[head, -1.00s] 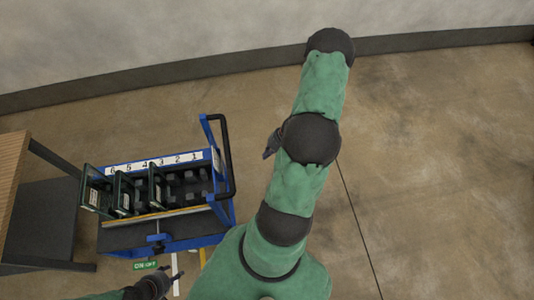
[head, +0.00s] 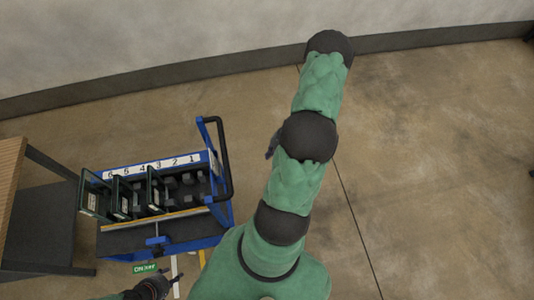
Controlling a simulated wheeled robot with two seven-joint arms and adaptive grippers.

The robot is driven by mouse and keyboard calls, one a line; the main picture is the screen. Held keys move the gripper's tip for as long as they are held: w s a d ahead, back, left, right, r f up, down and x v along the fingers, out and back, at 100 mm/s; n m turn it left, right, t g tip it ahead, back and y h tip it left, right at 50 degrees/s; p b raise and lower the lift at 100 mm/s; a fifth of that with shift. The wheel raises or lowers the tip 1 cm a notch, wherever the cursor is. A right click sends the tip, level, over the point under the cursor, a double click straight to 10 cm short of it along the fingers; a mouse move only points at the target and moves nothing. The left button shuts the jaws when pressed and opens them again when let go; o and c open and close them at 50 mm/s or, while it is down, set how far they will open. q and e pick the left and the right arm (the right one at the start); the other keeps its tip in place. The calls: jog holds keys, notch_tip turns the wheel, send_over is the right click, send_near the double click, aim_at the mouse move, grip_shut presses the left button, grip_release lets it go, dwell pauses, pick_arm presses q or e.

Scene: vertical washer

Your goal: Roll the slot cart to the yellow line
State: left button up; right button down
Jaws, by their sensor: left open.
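The slot cart (head: 185,236) is a blue frame with a numbered strip, 6 to 1, and a black handle (head: 223,160) at its right end. Several dark green framed panels (head: 122,197) stand in its left slots; the right slots look empty. A short yellow strip (head: 202,258) shows on the floor below the cart, partly hidden by my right arm. My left gripper (head: 171,281) is open and empty at the bottom, just below the cart and apart from the handle. My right gripper (head: 271,146) is mostly hidden behind my green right arm; only a dark bit shows, right of the handle.
A table with a wooden top (head: 10,180) and dark lower shelf (head: 40,225) stands close to the cart's left. A white strip (head: 174,264) and a green label (head: 145,268) lie below the cart. The floor right of my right arm is clear up to the wall.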

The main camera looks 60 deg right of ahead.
jog(key=shift+s+d, duration=0.55)
jog(key=shift+s, duration=0.1)
jog(key=shift+p, duration=0.3)
dwell(0.3)
jog(key=s+d+p, duration=0.1)
jog(key=s+d, duration=0.1)
jog(key=s, duration=0.1)
jog(key=shift+d, duration=0.35)
dwell(0.4)
jog(key=shift+s, duration=0.15)
dwell(0.6)
jog(key=shift+s+d+p, duration=0.55)
jog(key=shift+s+d, duration=0.75)
jog(key=shift+s, duration=0.2)
jog(key=c, duration=0.8)
grip_release()
jog(key=shift+c, duration=0.2)
